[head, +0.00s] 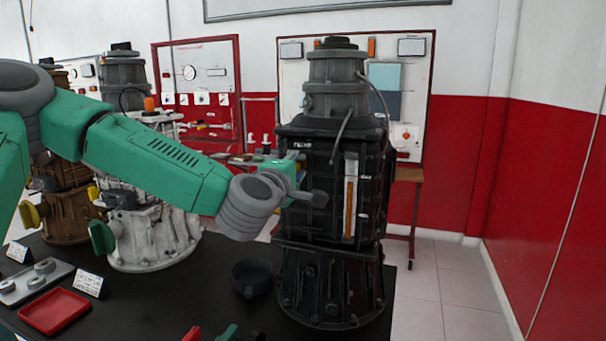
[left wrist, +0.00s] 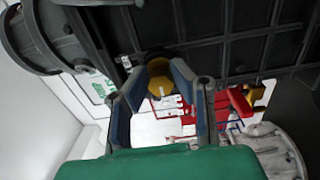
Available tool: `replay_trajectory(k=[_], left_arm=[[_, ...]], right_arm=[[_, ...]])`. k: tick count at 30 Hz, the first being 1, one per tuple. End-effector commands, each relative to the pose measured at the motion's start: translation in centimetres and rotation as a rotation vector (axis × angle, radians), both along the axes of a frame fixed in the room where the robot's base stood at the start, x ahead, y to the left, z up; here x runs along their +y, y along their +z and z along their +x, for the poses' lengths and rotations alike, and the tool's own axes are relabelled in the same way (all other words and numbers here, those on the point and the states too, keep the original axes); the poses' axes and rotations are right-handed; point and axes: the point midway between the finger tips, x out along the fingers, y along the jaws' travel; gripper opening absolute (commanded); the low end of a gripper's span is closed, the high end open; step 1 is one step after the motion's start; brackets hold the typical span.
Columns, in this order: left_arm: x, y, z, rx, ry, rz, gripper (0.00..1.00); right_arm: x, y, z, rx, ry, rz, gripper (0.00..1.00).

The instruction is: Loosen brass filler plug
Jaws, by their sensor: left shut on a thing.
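The black engine trainer (head: 333,190) stands upright on the dark table, right of the middle in the head view. My left gripper (head: 306,182) reaches its left side from the left. In the left wrist view, the brass filler plug (left wrist: 161,87) shows as a round yellow disc between the two blue-grey fingers. The fingers are shut on it, against the dark ribbed housing (left wrist: 225,35). In the head view the plug is hidden by my gripper.
A black round bowl (head: 253,278) stands on the table (head: 170,300) left of the trainer's base. A red tray (head: 54,311) and a grey tray with rings (head: 35,283) are at the left. A white-based trainer (head: 150,238) stands behind my left arm.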

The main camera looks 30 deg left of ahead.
Motion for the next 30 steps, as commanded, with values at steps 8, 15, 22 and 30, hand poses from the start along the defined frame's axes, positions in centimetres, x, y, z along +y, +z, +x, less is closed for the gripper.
replay_trajectory(k=[8,15,22,30], left_arm=[[0.3,-1.0,-0.3,0.016,0.006,-0.022,0.0],[0.3,-1.1,-0.2,0.018,0.006,-0.022,0.0],[0.1,-0.8,0.0,0.014,0.004,-0.02,0.4],[-0.4,-0.7,-0.8,0.011,0.001,-0.017,0.4]], right_arm=[[0.0,-0.2,0.0,0.0,0.0,0.0,0.4],[0.0,-0.2,0.0,0.0,0.0,0.0,0.4],[0.0,-0.2,0.0,0.0,0.0,0.0,0.4],[-0.1,-0.2,-0.2,-0.002,0.0,0.001,0.4]])
